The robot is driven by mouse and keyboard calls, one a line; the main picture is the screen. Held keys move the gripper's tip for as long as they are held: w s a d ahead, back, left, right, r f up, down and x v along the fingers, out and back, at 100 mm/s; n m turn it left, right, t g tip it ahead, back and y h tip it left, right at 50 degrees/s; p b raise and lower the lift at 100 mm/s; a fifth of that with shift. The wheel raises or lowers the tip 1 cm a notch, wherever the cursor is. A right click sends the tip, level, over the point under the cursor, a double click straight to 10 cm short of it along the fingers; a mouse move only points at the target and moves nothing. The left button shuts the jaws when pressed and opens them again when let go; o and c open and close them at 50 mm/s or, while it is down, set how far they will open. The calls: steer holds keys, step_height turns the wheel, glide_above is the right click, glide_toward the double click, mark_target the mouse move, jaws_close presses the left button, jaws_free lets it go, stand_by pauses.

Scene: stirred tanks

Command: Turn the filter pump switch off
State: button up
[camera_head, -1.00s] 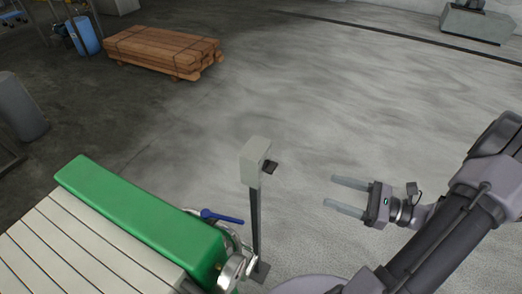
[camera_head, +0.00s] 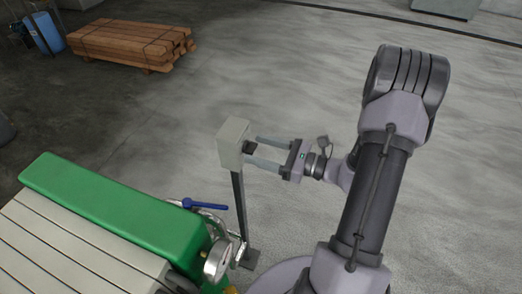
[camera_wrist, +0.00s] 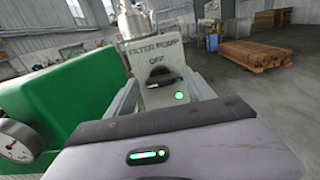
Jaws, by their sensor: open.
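The filter pump switch box (camera_head: 233,142) is a pale grey box on a dark post. Its dark knob (camera_head: 249,148) faces right, toward my gripper (camera_head: 254,149). My gripper is open, with one finger on each side of the knob. I cannot tell whether the fingers touch it.
A green-topped machine (camera_head: 110,215) stands at the left, with a blue-handled valve (camera_head: 204,205) and a round gauge (camera_head: 217,262) near the post. A stack of wooden planks (camera_head: 132,44) lies at the back left. The concrete floor behind the box is clear.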

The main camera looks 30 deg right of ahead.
jaws_close()
steer(key=shift+r+m+p, duration=0.1)
steer(key=shift+m+p, duration=0.2)
steer(key=m+p, duration=0.3)
steer(key=shift+r+m, duration=0.1)
steer(key=shift+m, duration=0.2)
steer(key=m+p, duration=0.3)
steer(key=m, duration=0.1)
steer(key=shift+d+m+p, duration=0.1)
steer(key=shift+m+p, duration=0.2)
steer(key=shift+p, duration=0.1)
steer(key=m+p, duration=0.1)
steer(key=m, duration=0.1)
steer(key=m+p, duration=0.2)
steer(key=m, duration=0.1)
steer(key=shift+w+f, duration=0.1)
steer(key=shift+f, duration=0.1)
steer(key=shift+f+m+p, duration=0.2)
steer(key=shift+m+p, duration=0.65)
steer(key=shift+m, duration=1.15)
